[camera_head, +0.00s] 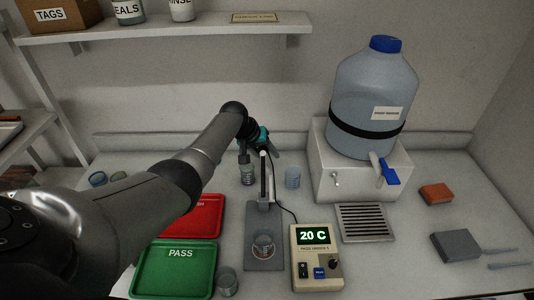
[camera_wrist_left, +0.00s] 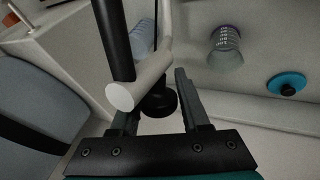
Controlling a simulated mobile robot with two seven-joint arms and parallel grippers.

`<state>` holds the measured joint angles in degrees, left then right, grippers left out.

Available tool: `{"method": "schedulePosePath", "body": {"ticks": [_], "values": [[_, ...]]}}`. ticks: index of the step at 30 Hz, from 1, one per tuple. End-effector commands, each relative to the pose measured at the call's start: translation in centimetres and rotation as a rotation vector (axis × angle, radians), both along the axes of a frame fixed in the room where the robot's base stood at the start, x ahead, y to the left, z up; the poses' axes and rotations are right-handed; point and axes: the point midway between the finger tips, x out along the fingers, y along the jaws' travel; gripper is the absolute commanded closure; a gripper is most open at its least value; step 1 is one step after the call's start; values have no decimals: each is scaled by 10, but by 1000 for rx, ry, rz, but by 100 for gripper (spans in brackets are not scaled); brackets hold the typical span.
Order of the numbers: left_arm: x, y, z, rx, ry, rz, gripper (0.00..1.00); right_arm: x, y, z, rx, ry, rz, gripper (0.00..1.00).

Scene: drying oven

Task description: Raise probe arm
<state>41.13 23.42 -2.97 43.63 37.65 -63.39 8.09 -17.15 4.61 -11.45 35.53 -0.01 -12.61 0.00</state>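In the left wrist view the arm's white round end (camera_wrist_left: 138,92), a black rod (camera_wrist_left: 112,40) and a black knob (camera_wrist_left: 158,102) show close up. My left gripper (camera_head: 262,142) is at the top of the stand. Its fingers (camera_wrist_left: 155,100) are apart, with the knob between them; contact is not clear. My right gripper is not in view.
A meter reading 20 C (camera_head: 316,252) stands right of the stand, cabled to it. A green PASS tray (camera_head: 178,286) and red tray (camera_head: 208,222) lie left, under my left arm. A large water jug (camera_head: 372,95) stands back right. Beakers (camera_head: 292,177) stand behind.

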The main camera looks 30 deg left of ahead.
Motion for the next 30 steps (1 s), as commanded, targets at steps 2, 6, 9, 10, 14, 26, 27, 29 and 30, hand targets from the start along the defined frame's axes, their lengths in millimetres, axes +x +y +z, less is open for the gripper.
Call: {"method": "schedulePosePath", "body": {"ticks": [2, 6, 9, 10, 14, 26, 27, 29, 30], "values": [[0, 0, -1, 0, 1, 0, 44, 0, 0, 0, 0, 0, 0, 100], [0, 0, 0, -1, 0, 0, 29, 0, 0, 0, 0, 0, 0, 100], [0, 0, 0, 0, -2, -1, 29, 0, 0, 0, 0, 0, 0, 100], [0, 0, 1, 0, -2, -1, 29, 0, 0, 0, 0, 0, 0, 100], [0, 0, 1, 0, -2, 0, 29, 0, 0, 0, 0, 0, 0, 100], [-14, 6, 32, 2, -5, 0, 29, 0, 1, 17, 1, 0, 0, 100], [-17, 7, 36, 2, -3, 0, 29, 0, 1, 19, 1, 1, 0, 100], [-21, 8, 43, 2, -4, -2, 29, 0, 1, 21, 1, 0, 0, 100], [-23, 9, 47, 1, -3, -1, 29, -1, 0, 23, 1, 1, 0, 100]]}}
